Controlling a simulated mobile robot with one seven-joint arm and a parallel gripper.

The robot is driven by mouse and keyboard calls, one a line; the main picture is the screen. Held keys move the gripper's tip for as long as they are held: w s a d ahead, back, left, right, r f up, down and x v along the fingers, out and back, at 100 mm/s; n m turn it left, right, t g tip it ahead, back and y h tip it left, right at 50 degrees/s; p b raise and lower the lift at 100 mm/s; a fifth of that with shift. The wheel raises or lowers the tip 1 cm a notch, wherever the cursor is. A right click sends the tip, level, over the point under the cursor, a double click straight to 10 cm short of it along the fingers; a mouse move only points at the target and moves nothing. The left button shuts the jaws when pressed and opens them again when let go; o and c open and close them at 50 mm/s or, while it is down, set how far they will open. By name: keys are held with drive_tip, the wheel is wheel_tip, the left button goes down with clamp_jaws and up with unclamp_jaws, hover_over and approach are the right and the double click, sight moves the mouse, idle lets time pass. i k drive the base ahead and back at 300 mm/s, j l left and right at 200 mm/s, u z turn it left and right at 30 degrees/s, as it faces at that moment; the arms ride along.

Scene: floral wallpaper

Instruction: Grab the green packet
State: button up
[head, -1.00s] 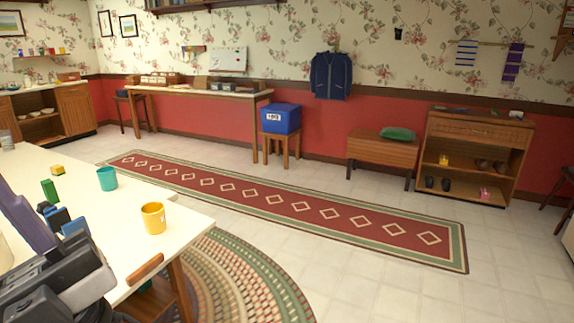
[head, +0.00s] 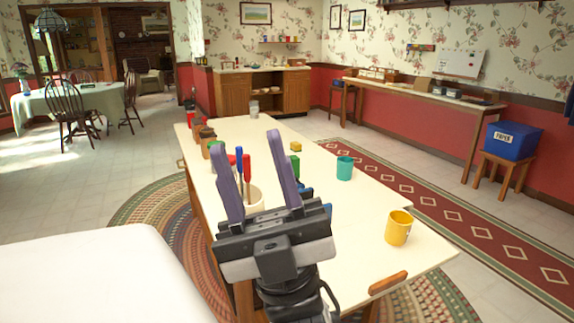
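A small upright green block (head: 295,165), which looks like the green packet, stands on the white table (head: 320,150). It is just right of my gripper's right finger in the picture, and its lower part is partly hidden. My gripper (head: 246,146) is in the foreground with its two purple fingers spread apart. Nothing is held between them. It shows in front of the packet and nearer to the camera.
A teal cup (head: 345,168), yellow mug (head: 397,228) and small yellow block (head: 295,146) stand on the table. Several jars line its left edge. A white surface (head: 100,275) fills the lower left.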

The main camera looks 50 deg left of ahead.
sight(295, 160)
drive_tip(key=k+j, duration=0.1)
drive_tip(key=j, duration=2)
drive_tip(key=k+j, duration=0.15)
drive_tip(key=j, duration=1.9)
drive_tip(key=i+j, duration=0.25)
drive_tip(key=i, duration=0.15)
drive_tip(key=i+j, duration=0.25)
drive_tip(key=i, duration=0.15)
